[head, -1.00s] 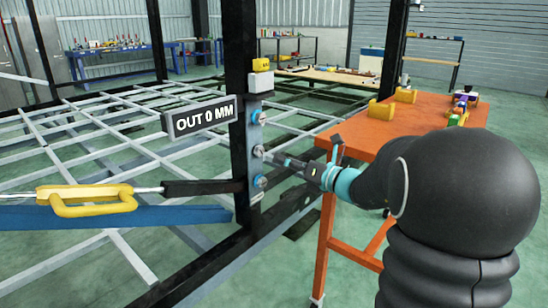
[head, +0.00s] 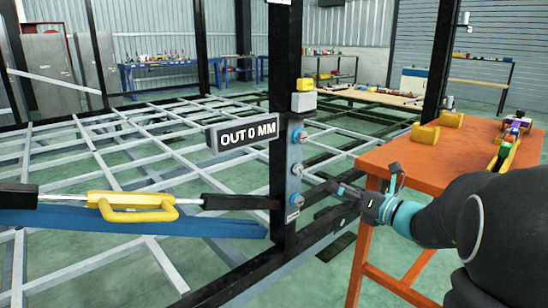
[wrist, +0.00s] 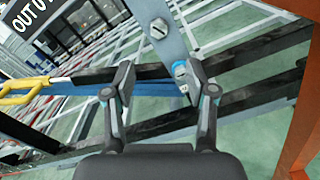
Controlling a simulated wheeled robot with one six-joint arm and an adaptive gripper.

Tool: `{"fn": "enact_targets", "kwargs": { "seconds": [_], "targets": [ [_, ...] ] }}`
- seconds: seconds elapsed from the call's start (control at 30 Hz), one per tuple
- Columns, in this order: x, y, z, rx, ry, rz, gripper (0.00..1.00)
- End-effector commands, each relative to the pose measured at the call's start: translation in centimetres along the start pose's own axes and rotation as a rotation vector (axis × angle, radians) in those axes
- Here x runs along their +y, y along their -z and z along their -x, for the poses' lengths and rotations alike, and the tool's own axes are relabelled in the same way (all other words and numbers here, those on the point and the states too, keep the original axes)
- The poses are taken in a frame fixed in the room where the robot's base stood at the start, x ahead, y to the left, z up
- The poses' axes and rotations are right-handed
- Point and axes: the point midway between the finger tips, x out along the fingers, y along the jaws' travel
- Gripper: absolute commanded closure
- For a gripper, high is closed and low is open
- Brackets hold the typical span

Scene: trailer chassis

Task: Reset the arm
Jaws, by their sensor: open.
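My gripper (head: 336,186) is at the end of my arm, right of the black upright post (head: 284,110) in the head view. In the wrist view my gripper (wrist: 163,85) has its two fingers spread apart with nothing between them. My gripper stands apart from the plate in the head view.
An orange table (head: 452,150) with yellow blocks and tools stands close to my arm. A sign (head: 243,133) reads "OUT 0 MM". A yellow turnbuckle (head: 132,206) runs to the post above a blue beam. Grey chassis bars cover the floor behind.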

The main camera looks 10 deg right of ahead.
Motion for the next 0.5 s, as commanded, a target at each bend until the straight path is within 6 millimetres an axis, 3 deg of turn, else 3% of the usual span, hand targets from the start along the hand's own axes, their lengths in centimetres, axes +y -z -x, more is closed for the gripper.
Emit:
{"fn": "enact_targets", "kwargs": {
  "seconds": [0.13,0.27,0.5],
  "targets": [
    [-0.2,2.0,0.1,0.085,0.002,0.187,0.44],
    [-0.1,6.7,1.0,0.260,-0.042,0.417,0.44],
    [3.3,14.2,5.0,0.604,-0.270,0.936,0.44]
  ]
}}
